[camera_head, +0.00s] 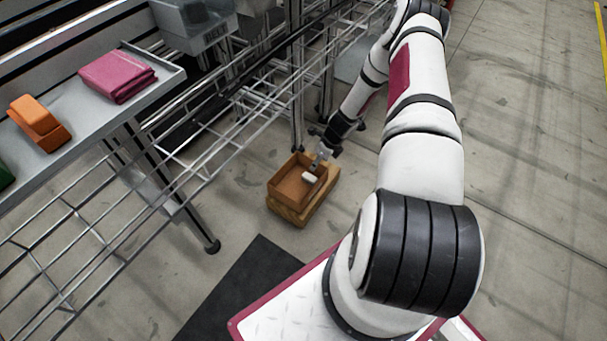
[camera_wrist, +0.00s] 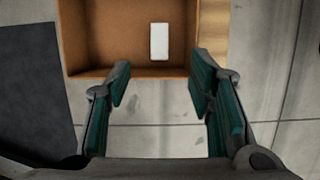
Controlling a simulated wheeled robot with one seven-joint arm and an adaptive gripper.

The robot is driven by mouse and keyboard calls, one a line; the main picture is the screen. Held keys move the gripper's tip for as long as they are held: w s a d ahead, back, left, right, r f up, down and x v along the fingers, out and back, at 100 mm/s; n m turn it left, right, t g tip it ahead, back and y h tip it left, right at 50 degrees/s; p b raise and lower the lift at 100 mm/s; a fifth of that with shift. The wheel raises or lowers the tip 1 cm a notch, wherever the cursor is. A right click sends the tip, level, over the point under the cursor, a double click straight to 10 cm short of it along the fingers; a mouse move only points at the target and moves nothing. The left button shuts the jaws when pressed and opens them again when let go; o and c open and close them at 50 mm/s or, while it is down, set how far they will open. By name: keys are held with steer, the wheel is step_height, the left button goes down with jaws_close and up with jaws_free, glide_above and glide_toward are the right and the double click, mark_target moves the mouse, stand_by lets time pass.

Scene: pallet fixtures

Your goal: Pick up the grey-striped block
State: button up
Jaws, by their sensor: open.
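A small whitish block (camera_head: 309,177) lies in an open brown box (camera_head: 283,197) on the floor; no grey stripes can be made out on it. In the wrist view the block (camera_wrist: 159,41) is upright in the picture, on the bottom of the box (camera_wrist: 80,40), nearer its right wall. My gripper (camera_wrist: 160,74) is open and empty, its two fingers spread at the box's near wall, with the block beyond the fingertips and between their lines. In the head view my gripper (camera_head: 323,154) is at the box's far right side, close to the block.
The box sits on a wooden base (camera_head: 297,216). A wire rack (camera_head: 215,130) stands to the left, its post close to the box. A grey shelf (camera_head: 150,95) holds a magenta folded item (camera_head: 117,76) and an orange block (camera_head: 39,122). A dark mat (camera_head: 245,290) lies in front.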

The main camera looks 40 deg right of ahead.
steer(key=b, duration=0.3)
glide_above(310, 177)
steer(key=f, duration=0.5)
steer(key=s+f, duration=0.1)
steer(key=f, duration=0.2)
steer(key=shift+d+f, duration=0.15)
steer(key=shift+f, duration=0.05)
steer(key=b+x, duration=0.2)
steer(key=s+b+x, duration=0.1)
steer(key=x, duration=0.1)
steer(key=shift+w+d+f, duration=0.1)
steer(key=shift+f, duration=0.15)
steer(key=shift+w+f+b, duration=0.2)
steer(key=shift+f+b, duration=0.15)
steer(key=shift+f, duration=0.1)
steer(key=shift+r, duration=0.1)
jaws_close()
